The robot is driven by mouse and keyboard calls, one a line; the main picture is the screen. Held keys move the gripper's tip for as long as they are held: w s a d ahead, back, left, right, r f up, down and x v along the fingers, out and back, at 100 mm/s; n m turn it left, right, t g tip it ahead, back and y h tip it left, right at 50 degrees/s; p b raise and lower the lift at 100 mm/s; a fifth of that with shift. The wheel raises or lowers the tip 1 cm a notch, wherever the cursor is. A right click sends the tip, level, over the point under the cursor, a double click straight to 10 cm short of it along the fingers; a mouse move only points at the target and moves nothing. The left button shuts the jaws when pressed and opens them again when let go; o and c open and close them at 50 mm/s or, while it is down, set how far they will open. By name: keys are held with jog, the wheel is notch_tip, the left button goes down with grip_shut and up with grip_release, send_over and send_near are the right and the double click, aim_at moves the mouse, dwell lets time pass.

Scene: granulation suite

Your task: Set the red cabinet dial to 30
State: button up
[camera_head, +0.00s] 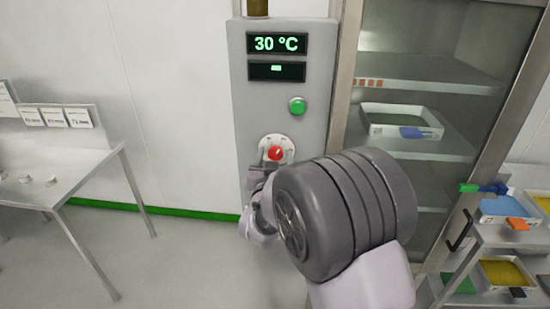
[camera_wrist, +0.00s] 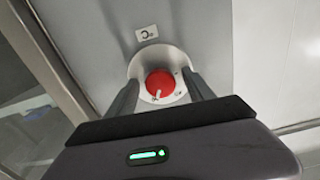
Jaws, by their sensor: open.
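The red dial (camera_head: 275,153) sits on a pale round plate on the grey cabinet panel (camera_head: 288,110). A display (camera_head: 277,43) at the top of the panel reads 30 °C in green. In the wrist view the red dial (camera_wrist: 160,84) shows a white pointer mark aimed downward and slightly left. My gripper (camera_wrist: 160,95) is open, with one dark finger on each side of the dial; I cannot tell whether they touch it. In the head view my wrist hides most of the gripper just below the dial.
A green button (camera_head: 297,106) is above the dial, under a second small display (camera_head: 277,71). A glass-fronted cabinet (camera_head: 430,90) with a tray stands right. A shelf cart (camera_head: 500,240) with trays is at lower right. A metal table (camera_head: 60,175) stands left, with clear floor between.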

grip_shut()
jog(key=shift+n, duration=0.3)
jog(key=n+b, duration=0.1)
jog(key=n, duration=0.3)
jog(key=shift+n, duration=0.4)
jog(key=n+p, duration=0.1)
jog(key=n, duration=0.5)
jog(key=shift+d+r, duration=0.1)
jog(key=shift+r, duration=0.05)
jog(key=n+p, duration=0.2)
jog(key=n, duration=0.4)
jog(key=shift+r+n+p, duration=0.1)
jog(key=shift+n+p, duration=0.2)
jog(key=shift+p, duration=0.1)
jog(key=n+p, duration=0.2)
jog(key=n, duration=0.3)
jog(key=shift+n+p, duration=0.3)
jog(key=shift+n, duration=0.1)
